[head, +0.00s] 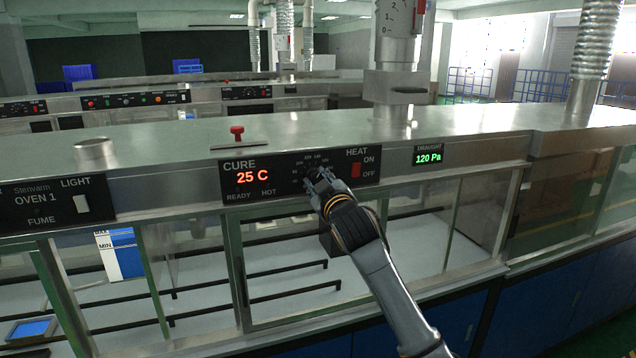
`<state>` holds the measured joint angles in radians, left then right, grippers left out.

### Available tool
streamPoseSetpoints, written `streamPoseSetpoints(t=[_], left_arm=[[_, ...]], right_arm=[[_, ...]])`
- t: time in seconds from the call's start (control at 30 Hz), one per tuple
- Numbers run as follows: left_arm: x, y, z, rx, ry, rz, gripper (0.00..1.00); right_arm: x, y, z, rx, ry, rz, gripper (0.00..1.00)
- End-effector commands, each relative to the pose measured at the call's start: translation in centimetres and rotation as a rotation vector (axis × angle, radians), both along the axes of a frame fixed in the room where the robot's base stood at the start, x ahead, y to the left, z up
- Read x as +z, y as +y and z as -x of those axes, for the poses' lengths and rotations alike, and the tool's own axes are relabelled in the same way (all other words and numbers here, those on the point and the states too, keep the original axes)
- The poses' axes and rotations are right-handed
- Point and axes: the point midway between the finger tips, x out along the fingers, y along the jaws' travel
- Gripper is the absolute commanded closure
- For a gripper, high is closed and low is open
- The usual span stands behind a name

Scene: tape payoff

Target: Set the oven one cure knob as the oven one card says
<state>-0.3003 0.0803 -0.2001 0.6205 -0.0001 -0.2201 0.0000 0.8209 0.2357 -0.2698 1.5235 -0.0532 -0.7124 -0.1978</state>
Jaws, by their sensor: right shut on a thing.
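My right gripper (317,181) is at the cure panel (274,176) of oven one, with its arm coming up from the lower right. It is shut on the cure knob, which its fingers mostly hide; part of the dial scale (311,161) shows above them. The knob's pointer direction cannot be read. The red cure display (252,177) reads 25 C. The red heat switch (356,170) is right of the gripper, beside ON and OFF. I cannot make out an oven one card with readable text. My left gripper is not in view.
The OVEN 1 panel with a light switch (81,204) is at left. A draught display (429,159) reads 120 Pa. A red-knobbed damper (237,133) stands on the steel hood above. Glass panes front the oven below; a blue and white container (124,253) stands inside.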

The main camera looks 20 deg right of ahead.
Motion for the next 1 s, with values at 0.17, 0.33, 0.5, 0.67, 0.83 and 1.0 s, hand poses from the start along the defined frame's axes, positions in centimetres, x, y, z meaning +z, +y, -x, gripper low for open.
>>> streamPoseSetpoints(t=[0.17, 0.33, 0.5, 0.67, 0.83, 1.0], left_arm=[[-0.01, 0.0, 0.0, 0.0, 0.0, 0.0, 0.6], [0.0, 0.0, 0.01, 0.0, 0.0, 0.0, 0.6], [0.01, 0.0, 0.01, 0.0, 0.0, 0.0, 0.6], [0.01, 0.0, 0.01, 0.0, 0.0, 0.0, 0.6], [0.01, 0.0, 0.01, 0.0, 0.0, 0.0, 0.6], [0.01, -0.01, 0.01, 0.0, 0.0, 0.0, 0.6]], right_arm=[[-0.14, 0.12, -0.01, 0.001, 0.007, -0.113, 1.0], [-0.16, 0.12, -0.01, 0.001, 0.01, -0.181, 1.0], [-0.16, 0.07, -0.01, 0.0, 0.011, -0.217, 1.0], [-0.17, 0.07, -0.01, 0.0, 0.011, -0.228, 1.0], [-0.17, 0.07, -0.01, 0.0, 0.011, -0.228, 1.0], [-0.16, 0.07, -0.02, 0.0, 0.011, -0.228, 0.68]])
